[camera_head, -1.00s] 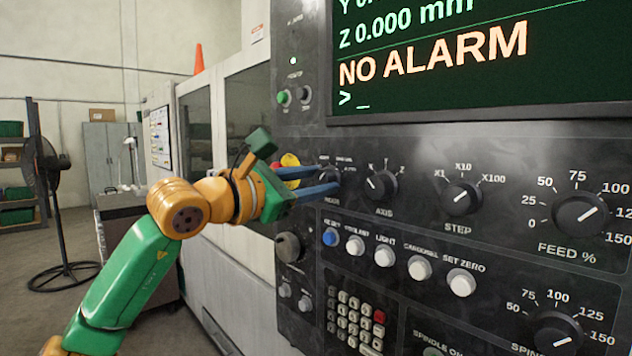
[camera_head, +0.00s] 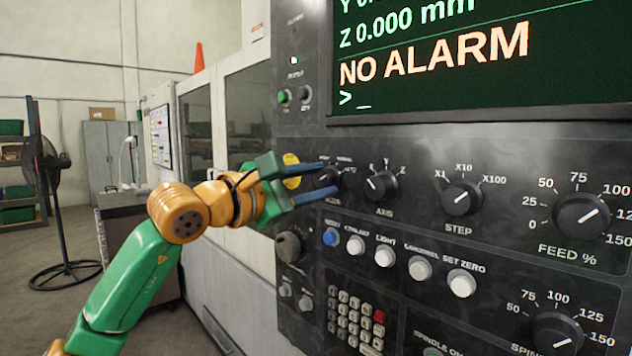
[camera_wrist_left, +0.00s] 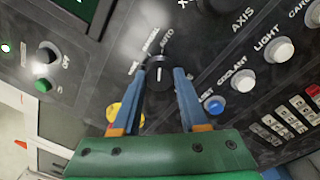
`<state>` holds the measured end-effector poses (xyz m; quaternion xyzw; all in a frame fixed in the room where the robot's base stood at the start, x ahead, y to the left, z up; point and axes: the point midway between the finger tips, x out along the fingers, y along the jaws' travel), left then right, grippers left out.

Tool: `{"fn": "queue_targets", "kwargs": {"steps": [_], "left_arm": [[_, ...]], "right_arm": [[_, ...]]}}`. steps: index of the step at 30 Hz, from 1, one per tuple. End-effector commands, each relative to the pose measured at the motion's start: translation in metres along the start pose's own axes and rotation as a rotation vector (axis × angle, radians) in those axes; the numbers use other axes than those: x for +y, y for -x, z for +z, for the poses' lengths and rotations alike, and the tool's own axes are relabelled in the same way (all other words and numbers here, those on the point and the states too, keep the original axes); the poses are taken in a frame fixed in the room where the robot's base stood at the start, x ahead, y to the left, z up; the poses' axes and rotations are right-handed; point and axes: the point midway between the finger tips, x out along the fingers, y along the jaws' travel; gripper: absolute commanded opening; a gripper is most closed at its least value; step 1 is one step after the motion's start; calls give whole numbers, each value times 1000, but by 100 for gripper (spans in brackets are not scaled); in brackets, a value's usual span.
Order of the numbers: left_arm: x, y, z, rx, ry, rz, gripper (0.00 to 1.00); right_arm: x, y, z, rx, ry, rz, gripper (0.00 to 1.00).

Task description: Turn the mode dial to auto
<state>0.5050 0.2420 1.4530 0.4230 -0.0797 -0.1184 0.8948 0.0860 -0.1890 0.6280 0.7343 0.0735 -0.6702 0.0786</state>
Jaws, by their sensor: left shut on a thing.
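The mode dial (camera_head: 326,178) is a small black knob at the left end of the upper dial row on the dark panel. My left gripper (camera_head: 329,179) is at it, one blue finger above and one below. In the left wrist view the dial (camera_wrist_left: 158,74) sits between the fingertips of my left gripper (camera_wrist_left: 162,82), which is shut on it. Its white pointer line points up in that view, toward the labels MANUAL and AUTO (camera_wrist_left: 167,40). I cannot tell exactly which label it meets. My right gripper is not in view.
The axis dial (camera_head: 380,186) is close on the right, with the step dial (camera_head: 461,198) beyond. A row of buttons, starting with a blue one (camera_head: 330,237), lies below. A yellow part (camera_head: 291,160) is just left of the fingers. The screen (camera_head: 480,55) is above.

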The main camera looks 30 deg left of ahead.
Motion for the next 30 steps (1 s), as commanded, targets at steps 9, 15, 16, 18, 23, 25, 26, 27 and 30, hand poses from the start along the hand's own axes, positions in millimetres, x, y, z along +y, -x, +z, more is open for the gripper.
{"fn": "queue_targets", "kwargs": {"steps": [9, 15, 16, 18, 23, 25, 26, 27, 30], "left_arm": [[1, 0, 1, -3, 1, 3, 73], [0, 0, 0, -1, 1, 1, 73], [0, 2, 0, -1, 1, 2, 73], [-2, 11, -2, -3, 1, 3, 73], [-4, 47, -3, -4, 0, 6, 73], [-2, 59, -2, -4, 1, 5, 73], [-2, 63, -1, -4, 0, 5, 73], [-2, 67, -1, -2, 0, 4, 73], [0, 72, 1, -4, 1, 2, 73]], "right_arm": [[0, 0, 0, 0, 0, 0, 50], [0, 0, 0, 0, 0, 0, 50], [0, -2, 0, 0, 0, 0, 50], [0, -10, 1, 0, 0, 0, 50], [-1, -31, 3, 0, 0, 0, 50], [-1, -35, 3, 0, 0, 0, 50], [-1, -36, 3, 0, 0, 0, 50], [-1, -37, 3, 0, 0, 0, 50], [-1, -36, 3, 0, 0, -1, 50]]}}
